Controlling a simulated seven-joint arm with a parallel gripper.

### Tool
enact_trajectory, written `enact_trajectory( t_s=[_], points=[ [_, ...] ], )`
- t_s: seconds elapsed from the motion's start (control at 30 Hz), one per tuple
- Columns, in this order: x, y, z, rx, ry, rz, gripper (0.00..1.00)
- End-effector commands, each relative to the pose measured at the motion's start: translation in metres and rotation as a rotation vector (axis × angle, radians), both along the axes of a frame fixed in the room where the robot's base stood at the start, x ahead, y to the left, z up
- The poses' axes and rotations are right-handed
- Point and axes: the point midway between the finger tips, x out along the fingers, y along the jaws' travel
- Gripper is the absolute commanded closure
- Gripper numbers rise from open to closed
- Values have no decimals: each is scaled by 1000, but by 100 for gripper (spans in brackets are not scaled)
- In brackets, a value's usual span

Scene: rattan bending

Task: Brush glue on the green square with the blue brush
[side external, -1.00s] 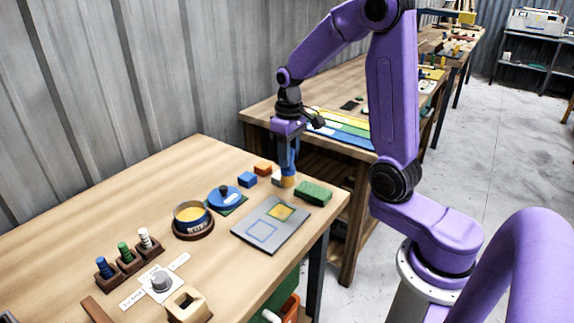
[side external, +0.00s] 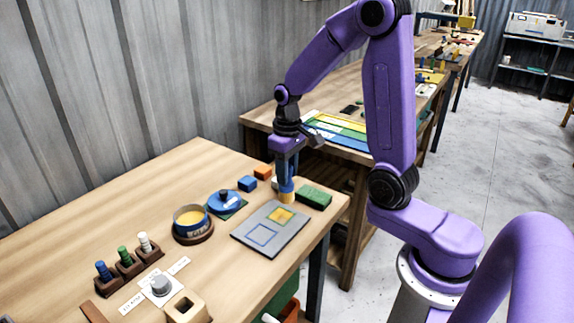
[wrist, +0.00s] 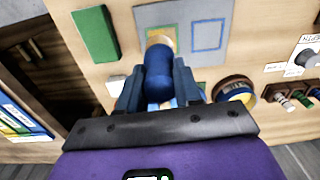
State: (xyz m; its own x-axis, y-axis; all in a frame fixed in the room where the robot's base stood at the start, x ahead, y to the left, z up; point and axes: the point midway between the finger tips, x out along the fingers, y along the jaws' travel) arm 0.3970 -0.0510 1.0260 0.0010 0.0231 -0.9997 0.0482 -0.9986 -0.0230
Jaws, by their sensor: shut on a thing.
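My gripper (side external: 286,178) is shut on a blue brush with a tan tip (side external: 286,196), held upright. The wrist view also shows the brush (wrist: 158,83) between my fingers. The grey plate (side external: 251,245) carries a green-outlined square (side external: 281,215) with a yellow patch inside and a blue-outlined square (side external: 262,234). The brush tip is at the far edge of the plate, beside the green square; I cannot tell whether it touches. In the wrist view the brush hides part of that square. The round glue pot (side external: 190,217) holds yellow glue and stands open left of the plate.
A green block (side external: 314,196) lies right of the brush. A blue lid (side external: 224,201), blue block (side external: 247,183) and orange block (side external: 263,172) lie behind the plate. Blue, green and white pegs (side external: 124,256) stand in holders at left, near a grey knob (side external: 160,284). The table's right edge is close.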

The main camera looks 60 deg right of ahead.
Motion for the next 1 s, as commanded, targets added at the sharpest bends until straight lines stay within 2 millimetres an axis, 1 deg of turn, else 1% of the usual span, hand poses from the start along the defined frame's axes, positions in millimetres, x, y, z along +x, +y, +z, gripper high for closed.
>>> enact_trajectory(
  t_s=[0.1,0.53,0.6,0.7,1.0],
  points=[
    [-1,0,-12,1,4,0,100],
    [-1,0,-51,1,5,0,100],
    [-1,0,-62,2,7,0,100],
    [0,11,-59,0,-1,3,100],
    [0,38,-60,1,1,4,100]
  ],
)
